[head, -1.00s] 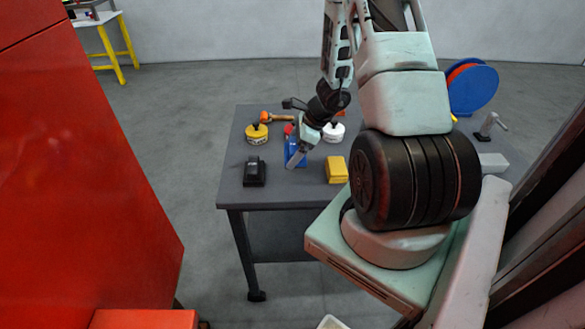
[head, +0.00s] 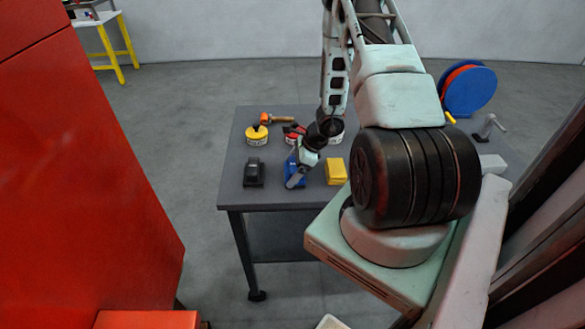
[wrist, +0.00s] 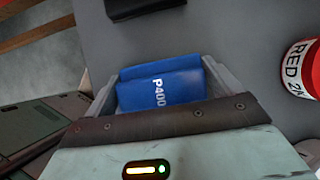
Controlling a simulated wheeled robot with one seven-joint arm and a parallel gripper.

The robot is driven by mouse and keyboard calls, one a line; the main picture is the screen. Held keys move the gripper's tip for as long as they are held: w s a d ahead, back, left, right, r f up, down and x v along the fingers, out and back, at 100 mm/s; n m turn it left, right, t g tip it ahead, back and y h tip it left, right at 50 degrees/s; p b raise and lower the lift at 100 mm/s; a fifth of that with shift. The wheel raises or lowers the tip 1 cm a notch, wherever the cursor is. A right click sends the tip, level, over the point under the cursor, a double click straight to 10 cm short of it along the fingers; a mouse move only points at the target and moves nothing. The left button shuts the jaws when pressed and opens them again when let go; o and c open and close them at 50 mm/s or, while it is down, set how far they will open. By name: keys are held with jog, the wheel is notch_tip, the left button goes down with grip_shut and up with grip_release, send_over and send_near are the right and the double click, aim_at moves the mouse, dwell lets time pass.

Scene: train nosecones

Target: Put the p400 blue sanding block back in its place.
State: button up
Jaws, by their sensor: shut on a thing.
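The blue P400 sanding block (wrist: 160,88) sits between the two fingers of my gripper (wrist: 158,82) in the wrist view, with its white lettering showing. My gripper is shut on it. In the head view my gripper (head: 295,180) is over the front half of the grey table (head: 270,199), with the blue block (head: 289,169) partly hidden behind it. The block is between a black block (head: 254,173) on its left and a yellow block (head: 336,172) on its right. I cannot tell whether the blue block touches the tabletop.
Behind are a yellow-labelled tin (head: 257,137), a red-lidded tin (head: 292,135), which also shows in the wrist view (wrist: 303,68), and an orange-headed hammer (head: 275,118). A white tin (head: 336,133) is partly behind my arm. A red panel (head: 80,180) stands at left.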

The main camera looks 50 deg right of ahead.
jog(key=o, duration=0.6)
jog(key=b+v, duration=0.1)
jog(key=v, duration=1.1)
jog(key=w+a+r+n+g+y, duration=0.1)
jog(key=w+a+r+n, duration=0.15)
jog(key=a+n, duration=0.4)
jog(key=w+a+r+n+g, duration=0.1)
jog(key=a+r+n+g, duration=0.2)
jog(key=a, duration=0.7)
jog(key=w+a+r+n+y, duration=0.1)
jog(key=a+r+n, duration=0.35)
jog(key=a, duration=0.35)
jog(key=shift+s+a+r+n+g+h, duration=0.1)
jog(key=shift+s+a+r+n+h, duration=1.05)
jog(key=shift+s+a+n, duration=2.05)
jog(key=shift+s+a+r+n+g+h, duration=0.1)
jog(key=shift+s+a+r+n+h, duration=0.55)
jog(key=shift+s+a+r+n, duration=1.8)
jog(key=shift+s+a+r+n+g+h, duration=0.1)
jog(key=shift+s+a+r+n+h, duration=0.65)
jog(key=shift+s+a+n, duration=3.2)
